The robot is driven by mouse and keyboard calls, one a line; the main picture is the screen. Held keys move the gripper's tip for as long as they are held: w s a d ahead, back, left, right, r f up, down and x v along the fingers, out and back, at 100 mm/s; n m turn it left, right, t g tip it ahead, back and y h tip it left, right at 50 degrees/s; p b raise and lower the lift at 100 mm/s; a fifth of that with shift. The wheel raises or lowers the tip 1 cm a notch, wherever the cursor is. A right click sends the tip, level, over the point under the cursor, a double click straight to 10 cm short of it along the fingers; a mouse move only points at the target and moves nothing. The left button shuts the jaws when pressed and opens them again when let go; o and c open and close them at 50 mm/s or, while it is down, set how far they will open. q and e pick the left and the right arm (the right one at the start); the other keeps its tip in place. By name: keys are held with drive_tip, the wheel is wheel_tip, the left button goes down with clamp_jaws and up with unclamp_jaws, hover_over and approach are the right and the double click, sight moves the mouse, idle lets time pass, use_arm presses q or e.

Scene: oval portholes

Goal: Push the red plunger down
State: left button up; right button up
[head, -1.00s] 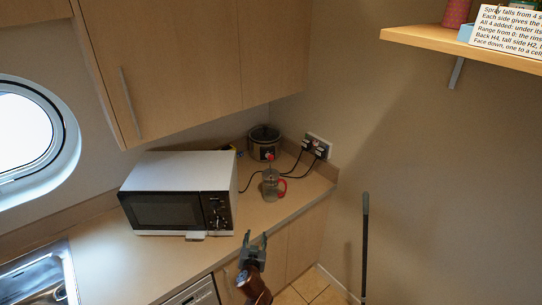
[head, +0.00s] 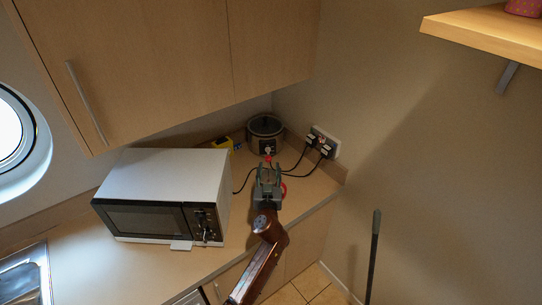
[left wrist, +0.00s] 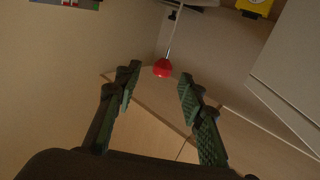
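The red plunger knob (head: 268,158) tops a clear jug with a red handle (head: 283,189) on the counter in front of the slow cooker. My left gripper (head: 268,168) is in front of the jug in the head view and hides most of its body. In the left wrist view, the red knob (left wrist: 162,68) shows between the two spread green fingertips (left wrist: 160,72), with clear space on both sides. A thin rod runs from the knob toward the top of that view. The left gripper is open and empty. My right gripper is in neither view.
A white microwave (head: 165,185) stands left of the jug. A slow cooker (head: 265,130) is behind it, near a wall socket (head: 322,143) with black cords. A yellow item (head: 223,147) lies beside the microwave.

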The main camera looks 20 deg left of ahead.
sight(268, 162)
use_arm(q)
drive_tip(key=x, duration=0.3)
drive_tip(key=shift+a+r, duration=0.15)
drive_tip(key=shift+a, duration=0.1)
drive_tip(key=shift+x, duration=1.05)
drive_tip(key=shift+w, duration=0.4)
drive_tip(key=c, duration=0.6)
clamp_jaws()
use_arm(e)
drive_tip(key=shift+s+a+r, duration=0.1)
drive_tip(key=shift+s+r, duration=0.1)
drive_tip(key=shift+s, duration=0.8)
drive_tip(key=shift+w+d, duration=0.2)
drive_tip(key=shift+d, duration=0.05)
